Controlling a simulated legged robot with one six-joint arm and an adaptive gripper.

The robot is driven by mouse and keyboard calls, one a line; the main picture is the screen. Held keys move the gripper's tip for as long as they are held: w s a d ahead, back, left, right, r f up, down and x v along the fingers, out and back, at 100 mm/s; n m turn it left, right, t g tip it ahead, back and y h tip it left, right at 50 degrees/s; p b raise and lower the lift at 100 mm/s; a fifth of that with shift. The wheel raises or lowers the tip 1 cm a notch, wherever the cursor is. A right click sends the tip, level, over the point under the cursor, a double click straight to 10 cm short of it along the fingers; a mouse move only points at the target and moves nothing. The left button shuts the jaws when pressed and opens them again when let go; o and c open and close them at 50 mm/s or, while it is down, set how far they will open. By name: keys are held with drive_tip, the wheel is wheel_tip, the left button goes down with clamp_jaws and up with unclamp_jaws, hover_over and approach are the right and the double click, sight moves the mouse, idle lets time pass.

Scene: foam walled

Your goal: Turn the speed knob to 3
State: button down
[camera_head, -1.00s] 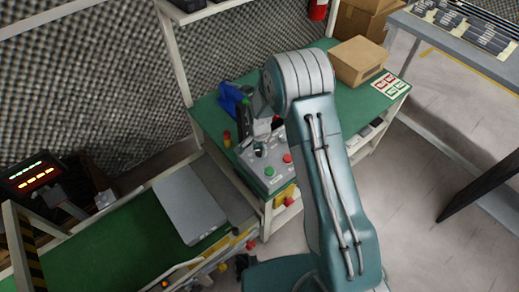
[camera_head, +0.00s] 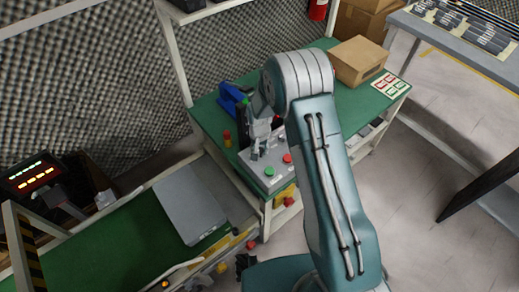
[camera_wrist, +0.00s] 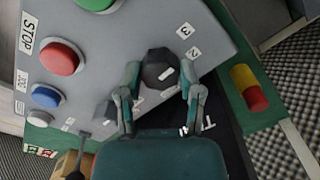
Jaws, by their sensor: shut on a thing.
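The speed knob (camera_wrist: 158,62) is a dark, round knob on the grey control box (camera_wrist: 225,75) in the wrist view. A white mark on its top slants up to the right. Label 3 (camera_wrist: 184,30) is above and right of the knob, and label 2 (camera_wrist: 193,52) is to its right. My gripper (camera_wrist: 161,78) has one finger on each side of the knob and is shut on it. Exact finger contact is hard to see. In the head view my gripper (camera_head: 261,138) is down at the box (camera_head: 272,158), hiding the knob.
The box has a red STOP button (camera_wrist: 61,58), a green button (camera_wrist: 95,3) and a blue button (camera_wrist: 45,96). A red and yellow cylinder (camera_wrist: 249,88) stands beside it. A blue object (camera_head: 231,97) and a cardboard box (camera_head: 357,60) are on the green bench.

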sight(259, 150)
drive_tip(key=shift+w, duration=0.1)
idle(0.3)
drive_tip(key=shift+c, duration=1.3)
unclamp_jaws()
drive_tip(key=shift+a, duration=0.1)
wheel_tip(259, 150, up, 12)
drive_tip(key=shift+f, duration=0.1)
